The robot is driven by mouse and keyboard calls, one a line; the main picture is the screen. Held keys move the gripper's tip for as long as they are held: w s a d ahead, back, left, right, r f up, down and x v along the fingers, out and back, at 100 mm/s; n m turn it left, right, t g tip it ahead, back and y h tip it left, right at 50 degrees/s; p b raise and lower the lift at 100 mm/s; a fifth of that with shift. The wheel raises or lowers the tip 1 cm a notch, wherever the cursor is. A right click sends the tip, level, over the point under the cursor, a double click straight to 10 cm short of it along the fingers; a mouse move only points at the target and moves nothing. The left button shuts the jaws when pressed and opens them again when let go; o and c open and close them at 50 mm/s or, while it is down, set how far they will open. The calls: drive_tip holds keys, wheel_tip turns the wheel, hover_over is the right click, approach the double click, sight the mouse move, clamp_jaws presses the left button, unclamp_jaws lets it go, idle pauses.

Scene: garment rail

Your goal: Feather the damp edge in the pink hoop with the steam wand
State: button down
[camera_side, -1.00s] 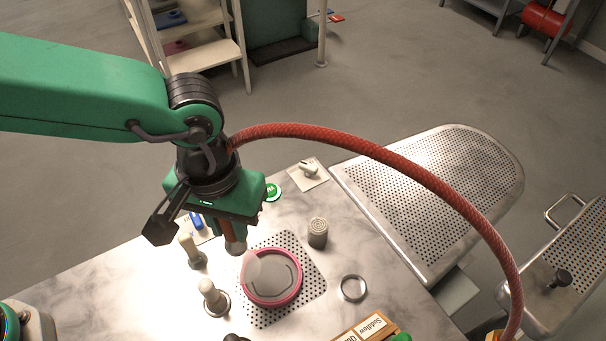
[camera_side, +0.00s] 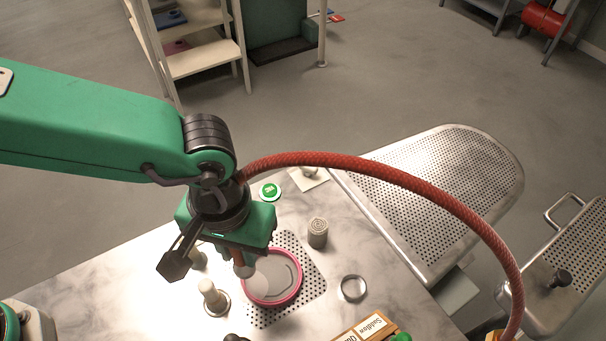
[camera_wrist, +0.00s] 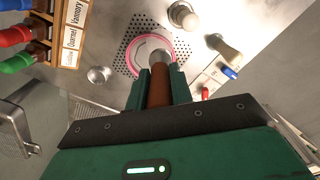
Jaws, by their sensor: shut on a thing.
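The pink hoop (camera_side: 298,288) lies on a perforated plate on the marble table, with grey fabric (camera_side: 284,272) inside it. A darker curved outline shows on the fabric. My gripper (camera_side: 238,250) is shut on the steam wand (camera_side: 244,269), which has a brown grip and a grey metal head. The head hangs over the hoop's upper left part, with a pale wisp by it. In the wrist view the wand (camera_wrist: 160,88) points at the pink hoop (camera_wrist: 133,50) and hides part of it. I cannot tell whether the head touches the fabric.
A red hose (camera_side: 400,180) arches over to the right. A grey ribbed cylinder (camera_side: 317,233), a metal ring (camera_side: 353,288) and a pale-knobbed stand (camera_side: 213,297) stand close around the hoop. A wooden labelled rack (camera_side: 365,329) is at the front. Perforated ironing boards (camera_side: 440,190) lie right.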

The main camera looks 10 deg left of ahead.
sight(243, 263)
drive_tip(key=shift+f, duration=1.8)
drive_tip(key=shift+s+d, duration=0.1)
drive_tip(key=shift+d, duration=0.1)
drive_tip(key=shift+s+d, duration=0.5)
drive_tip(key=shift+d, duration=0.4)
drive_tip(key=shift+d, duration=0.2)
drive_tip(key=shift+w+d, duration=0.2)
drive_tip(key=shift+d, duration=0.85)
drive_tip(key=shift+w+d, duration=0.15)
drive_tip(key=shift+w+d, duration=0.7)
drive_tip(key=shift+w, duration=0.05)
